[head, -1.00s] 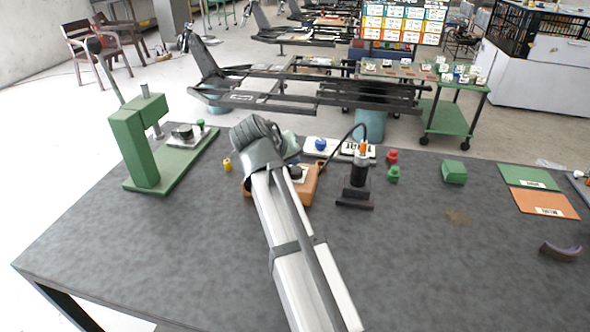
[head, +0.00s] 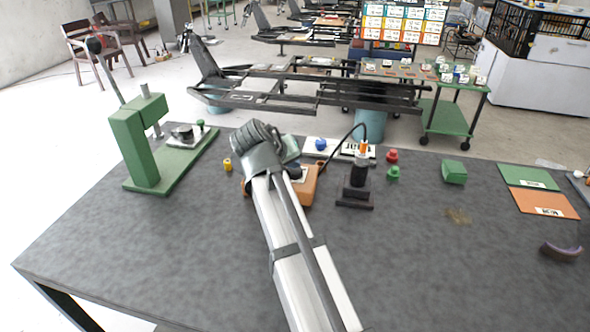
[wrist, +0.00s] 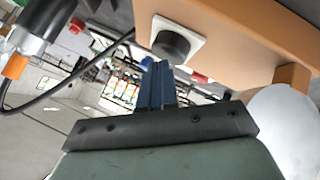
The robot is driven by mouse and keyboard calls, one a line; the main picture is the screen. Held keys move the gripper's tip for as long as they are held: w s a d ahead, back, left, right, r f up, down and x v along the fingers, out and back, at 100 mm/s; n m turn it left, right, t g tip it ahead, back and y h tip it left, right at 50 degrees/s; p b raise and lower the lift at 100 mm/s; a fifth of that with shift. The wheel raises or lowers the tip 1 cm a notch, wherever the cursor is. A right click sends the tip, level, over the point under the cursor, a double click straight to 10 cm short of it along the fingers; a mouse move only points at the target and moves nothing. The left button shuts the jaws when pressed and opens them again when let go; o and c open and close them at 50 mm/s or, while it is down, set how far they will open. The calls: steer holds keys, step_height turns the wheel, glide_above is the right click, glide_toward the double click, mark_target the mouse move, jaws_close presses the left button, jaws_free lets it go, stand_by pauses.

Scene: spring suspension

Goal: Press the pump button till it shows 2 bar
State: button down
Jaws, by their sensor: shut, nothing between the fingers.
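The pump is an orange box (head: 311,188) on the table, partly hidden behind my arm in the head view. In the wrist view the orange box (wrist: 245,40) fills the upper right. Its round black button (wrist: 171,42) sits on a white square plate. My gripper (wrist: 156,68) is shut and empty, its blue fingertips just beside the button's lower left edge in the picture. I cannot tell whether they touch it. The head view hides the fingers behind my wrist. No pressure reading can be made out in either view.
A black cylinder (head: 357,184) on a stand, with an orange fitting and black hose, stands right of the pump. A green press (head: 140,150) stands at the left. A yellow piece (head: 227,164), red and green pieces and a green block (head: 454,172) lie around. The front table is clear.

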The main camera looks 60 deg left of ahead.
mark_target(292, 171)
steer(key=shift+s+f, duration=0.15)
steer(key=shift+f, duration=0.65)
stand_by(0.9)
steer(key=shift+r, duration=0.1)
steer(key=shift+s+a+r, duration=0.1)
steer(key=shift+a+r, duration=0.15)
steer(key=shift+r, duration=0.95)
steer(key=shift+d+r, duration=0.1)
steer(key=shift+d, duration=0.05)
steer(key=shift+r, duration=2.45)
steer(key=shift+w, duration=0.2)
